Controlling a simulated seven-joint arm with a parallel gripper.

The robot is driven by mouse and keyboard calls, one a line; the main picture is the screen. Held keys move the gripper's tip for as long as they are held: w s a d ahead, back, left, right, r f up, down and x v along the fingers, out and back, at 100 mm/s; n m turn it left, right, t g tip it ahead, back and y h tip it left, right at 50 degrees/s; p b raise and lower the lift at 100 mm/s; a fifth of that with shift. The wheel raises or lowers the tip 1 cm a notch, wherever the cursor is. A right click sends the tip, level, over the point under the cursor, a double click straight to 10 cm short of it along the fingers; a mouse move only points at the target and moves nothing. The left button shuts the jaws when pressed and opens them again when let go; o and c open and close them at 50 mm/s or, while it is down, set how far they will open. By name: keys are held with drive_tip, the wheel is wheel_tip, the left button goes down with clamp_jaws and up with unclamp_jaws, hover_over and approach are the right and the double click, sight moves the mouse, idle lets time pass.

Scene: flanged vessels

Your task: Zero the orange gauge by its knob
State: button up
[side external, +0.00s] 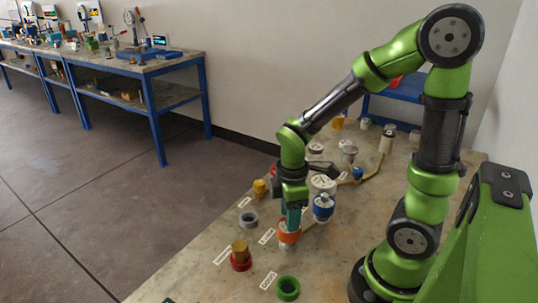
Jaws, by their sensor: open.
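An orange ring-shaped body, which looks like the orange gauge (288,238), stands on the worktable below my arm. My gripper (291,222) points straight down directly above it, with its teal fingers close to its top. The fingers are open, but from this side I cannot tell whether they touch the gauge or stand around its knob. The knob and the gauge's face are hidden by the gripper or too small to make out.
A blue-and-white vessel (323,207) stands close on the right. A grey ring (248,219), a brass piece on a red base (241,256) and a green ring (288,288) stand around the gauge. Several fittings and a tan pipe (372,166) are behind. White labels lie between them.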

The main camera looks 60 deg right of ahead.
drive_tip(key=shift+f, duration=0.25)
clamp_jaws()
drive_tip(key=shift+m, duration=0.3)
drive_tip(key=m, duration=0.5)
drive_tip(key=shift+m, duration=0.3)
drive_tip(key=m, duration=0.5)
drive_tip(key=shift+m, duration=0.4)
